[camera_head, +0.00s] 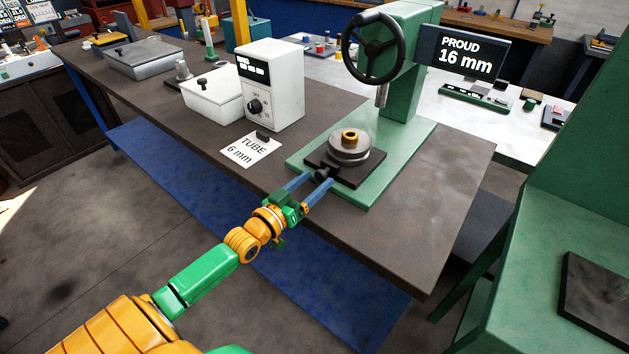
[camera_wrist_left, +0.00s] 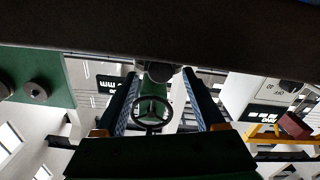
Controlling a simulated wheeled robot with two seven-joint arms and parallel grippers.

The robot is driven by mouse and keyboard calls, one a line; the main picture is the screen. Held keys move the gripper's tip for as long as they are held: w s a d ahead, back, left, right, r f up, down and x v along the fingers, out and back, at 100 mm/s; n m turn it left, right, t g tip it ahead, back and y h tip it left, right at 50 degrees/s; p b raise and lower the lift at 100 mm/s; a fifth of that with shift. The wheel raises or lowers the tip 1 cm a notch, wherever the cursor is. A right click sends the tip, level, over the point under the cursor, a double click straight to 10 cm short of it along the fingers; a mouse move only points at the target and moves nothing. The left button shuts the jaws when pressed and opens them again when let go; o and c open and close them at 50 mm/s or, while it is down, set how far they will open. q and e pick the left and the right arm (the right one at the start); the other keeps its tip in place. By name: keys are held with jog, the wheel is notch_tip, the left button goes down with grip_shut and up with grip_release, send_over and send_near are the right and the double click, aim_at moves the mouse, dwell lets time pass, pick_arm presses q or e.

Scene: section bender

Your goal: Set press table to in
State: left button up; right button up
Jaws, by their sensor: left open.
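The green press (camera_head: 405,75) stands on the bench, with a black handwheel (camera_head: 373,47) and a green base. Its press table is a dark square plate (camera_head: 317,158) carrying a round grey stack with a brass ring (camera_head: 349,135) on top. A black knob (camera_head: 322,174) sticks out from the plate's front edge. My left gripper (camera_head: 319,179) is open, its two blue fingers on either side of this knob. In the left wrist view the knob (camera_wrist_left: 160,72) shows between the fingertips; whether they touch it I cannot tell. My right gripper is not in view.
A white control box (camera_head: 272,85) and a "TUBE 6 mm" card (camera_head: 251,150) stand left of the press. A display (camera_head: 465,56) reads "PROUD 16 mm". A white lidded box (camera_head: 212,97) sits farther left. The bench's right front (camera_head: 430,215) is clear.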

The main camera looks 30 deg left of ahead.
pick_arm(q)
jog(key=shift+w+d, duration=0.25)
jog(key=shift+w, duration=0.2)
jog(key=shift+a+f, duration=0.1)
jog(key=shift+a, duration=0.2)
jog(key=shift+s, duration=0.1)
grip_shut()
dwell(0.8)
